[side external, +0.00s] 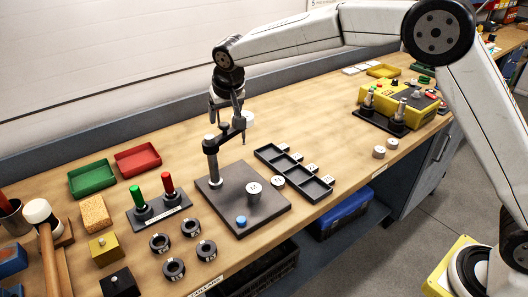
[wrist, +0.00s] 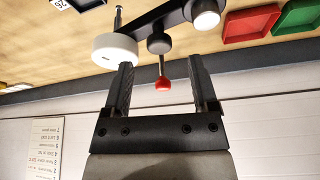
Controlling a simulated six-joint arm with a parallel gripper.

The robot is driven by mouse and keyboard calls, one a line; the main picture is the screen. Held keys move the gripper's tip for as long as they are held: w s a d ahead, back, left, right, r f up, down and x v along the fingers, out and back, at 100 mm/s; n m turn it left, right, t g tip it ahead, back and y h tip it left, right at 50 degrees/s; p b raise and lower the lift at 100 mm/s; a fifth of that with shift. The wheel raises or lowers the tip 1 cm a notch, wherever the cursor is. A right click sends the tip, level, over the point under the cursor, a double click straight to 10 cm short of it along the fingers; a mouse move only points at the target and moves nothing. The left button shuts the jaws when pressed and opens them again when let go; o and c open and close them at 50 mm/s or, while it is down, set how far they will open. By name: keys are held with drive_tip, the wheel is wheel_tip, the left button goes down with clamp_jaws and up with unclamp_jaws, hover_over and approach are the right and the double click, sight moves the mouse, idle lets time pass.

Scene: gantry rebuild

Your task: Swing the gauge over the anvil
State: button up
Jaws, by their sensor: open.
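The gauge is a white round dial (wrist: 115,48) with a thin stem, at one end of a dark swing arm (wrist: 172,14); in the side view the gauge (side external: 248,117) hangs above the back of a dark base plate (side external: 222,198). The arm turns on a post (side external: 211,165). A white-topped cylinder (side external: 254,189) and a blue-topped piece (side external: 241,221) sit on the plate, apart from the gauge; I cannot tell which is the anvil. My gripper (wrist: 161,62) is open at the arm. A red-tipped peg (wrist: 163,84) on the arm stands between its fingers; contact is unclear.
A black compartment tray (side external: 290,176) with white tags and a white disc (side external: 278,182) lie right of the plate. Several black collars (side external: 173,268) and a red-and-green-handled rack (side external: 160,213) are at left. Red (side external: 138,158) and green (side external: 92,178) trays stand behind.

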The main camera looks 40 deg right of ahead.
sight(224, 124)
drive_tip(key=shift+x, duration=1.7)
clamp_jaws()
